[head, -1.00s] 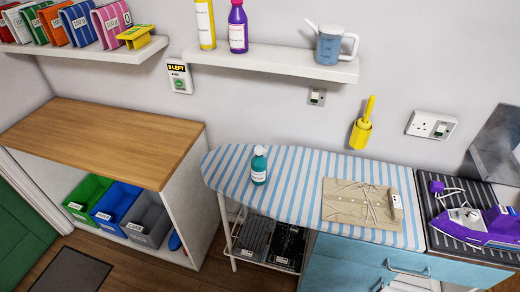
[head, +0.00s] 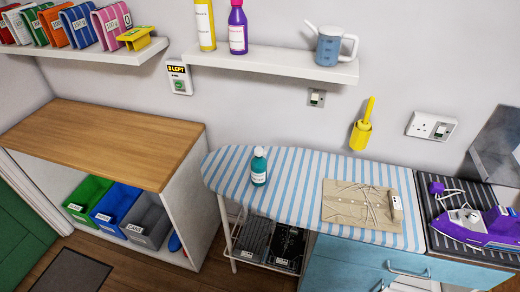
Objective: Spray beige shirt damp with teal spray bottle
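The teal spray bottle (head: 259,168) stands upright on the blue-and-white striped ironing board (head: 290,178), left of its middle. The beige shirt (head: 345,213) lies flat on the right part of the board, apart from the bottle. Its surface shows many crease lines, and a small whitish tag-like item (head: 397,207) is at its right edge. Neither of my grippers is in the head view.
A purple iron (head: 480,225) sits on a dark ribbed tray at the right. A wall shelf (head: 280,62) holds a yellow bottle, a purple bottle and a watering can (head: 329,46). A wooden counter (head: 100,140) at the left is bare, with coloured bins below.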

